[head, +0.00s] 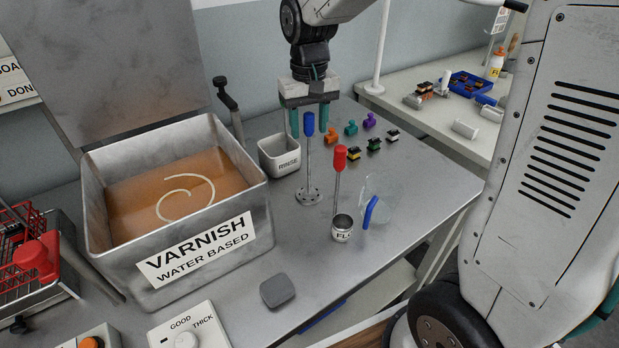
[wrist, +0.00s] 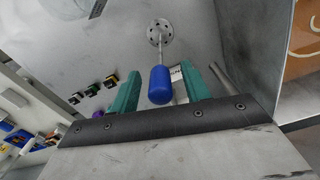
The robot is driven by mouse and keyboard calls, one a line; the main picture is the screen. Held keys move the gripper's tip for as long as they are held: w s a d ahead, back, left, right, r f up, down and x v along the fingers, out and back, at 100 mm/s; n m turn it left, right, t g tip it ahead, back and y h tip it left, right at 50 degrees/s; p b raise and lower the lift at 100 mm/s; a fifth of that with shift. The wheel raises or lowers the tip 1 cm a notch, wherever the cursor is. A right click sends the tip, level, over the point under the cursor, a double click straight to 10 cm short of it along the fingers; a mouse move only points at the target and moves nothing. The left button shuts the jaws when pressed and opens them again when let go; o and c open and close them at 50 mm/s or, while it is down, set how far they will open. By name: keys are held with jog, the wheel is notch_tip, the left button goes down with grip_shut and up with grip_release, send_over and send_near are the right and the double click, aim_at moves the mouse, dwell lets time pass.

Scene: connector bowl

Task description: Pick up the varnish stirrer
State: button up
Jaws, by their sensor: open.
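The varnish stirrer has a blue handle (head: 309,124), a thin metal rod and a perforated round foot. It stands upright on the metal bench to the right of the varnish tank (head: 262,200). My gripper (head: 309,130) is open, pointing down, with its teal fingers on either side of the blue handle in the head view. In the wrist view the stirrer (wrist: 160,85) shows between my open fingers (wrist: 161,70), its foot beyond the fingertips. Clear gaps show on both sides of the handle there. Whether the handle is fully between the finger pads is hard to tell.
A white RINSE cup (head: 280,162) stands left of the stirrer. A red-handled tool (head: 339,158) stands in a small metal cup (head: 342,234) to the right, near a clear dish with a blue handle (head: 371,212). Several coloured connectors (head: 351,128) lie behind to the right.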

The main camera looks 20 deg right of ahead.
jog(key=shift+f, duration=0.85)
grip_shut()
